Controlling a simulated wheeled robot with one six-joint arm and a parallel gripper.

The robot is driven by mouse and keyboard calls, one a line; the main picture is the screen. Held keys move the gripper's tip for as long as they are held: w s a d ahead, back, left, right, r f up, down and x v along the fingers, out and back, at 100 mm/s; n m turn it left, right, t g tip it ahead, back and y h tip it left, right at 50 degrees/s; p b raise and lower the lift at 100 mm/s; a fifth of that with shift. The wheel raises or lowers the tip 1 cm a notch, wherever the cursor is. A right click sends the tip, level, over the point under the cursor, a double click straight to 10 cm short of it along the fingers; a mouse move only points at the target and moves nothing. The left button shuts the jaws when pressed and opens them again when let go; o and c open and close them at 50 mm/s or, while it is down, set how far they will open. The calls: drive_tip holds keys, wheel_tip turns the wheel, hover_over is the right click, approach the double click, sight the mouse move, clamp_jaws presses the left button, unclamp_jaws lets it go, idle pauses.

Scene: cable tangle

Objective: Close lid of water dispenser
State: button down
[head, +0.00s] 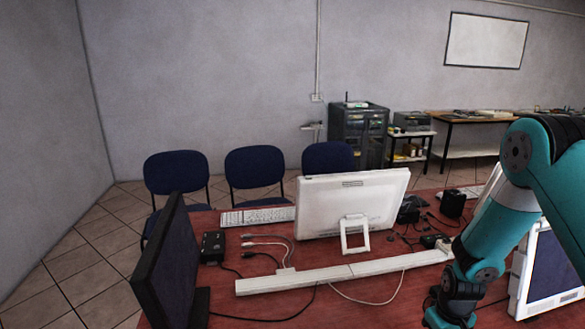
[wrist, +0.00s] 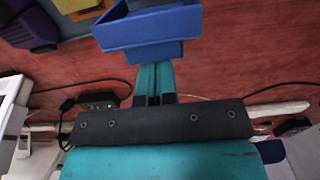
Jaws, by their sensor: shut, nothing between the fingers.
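I cannot make out a water dispenser or its lid for certain in either view. A blue, angular, open-sided piece (wrist: 140,30) is at the top middle of the wrist view; I cannot tell what it is. My gripper (wrist: 157,78) shows there as two narrow teal fingers close together beyond a black plate, shut and empty. The fingers end at the blue piece's lower edge in the picture; whether they touch it is unclear. In the head view my teal arm reaches down at the right, its lower end cut off by the bottom edge.
The red table (head: 225,300) holds a white monitor (head: 350,205), a dark monitor (head: 170,265), a white cable trunking (head: 340,273), loose cables and a keyboard (head: 257,216). Blue chairs (head: 255,166) stand behind. A purple object (wrist: 30,27) lies top left in the wrist view.

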drive_tip(key=shift+s+d+r+p, duration=0.1)
drive_tip(key=shift+s+d+p, duration=0.1)
drive_tip(key=shift+s, duration=0.95)
drive_tip(key=shift+s+d+r+p, duration=0.15)
drive_tip(key=shift+s+d, duration=0.1)
drive_tip(key=shift+s, duration=0.9)
drive_tip(key=shift+s+d+r+p, duration=0.1)
drive_tip(key=shift+s+d, duration=0.1)
drive_tip(key=shift+s, duration=0.95)
drive_tip(key=shift+r, duration=0.1)
wheel_tip(320, 180, up, 6)
drive_tip(key=p, duration=0.4)
drive_tip(key=shift+p, duration=0.35)
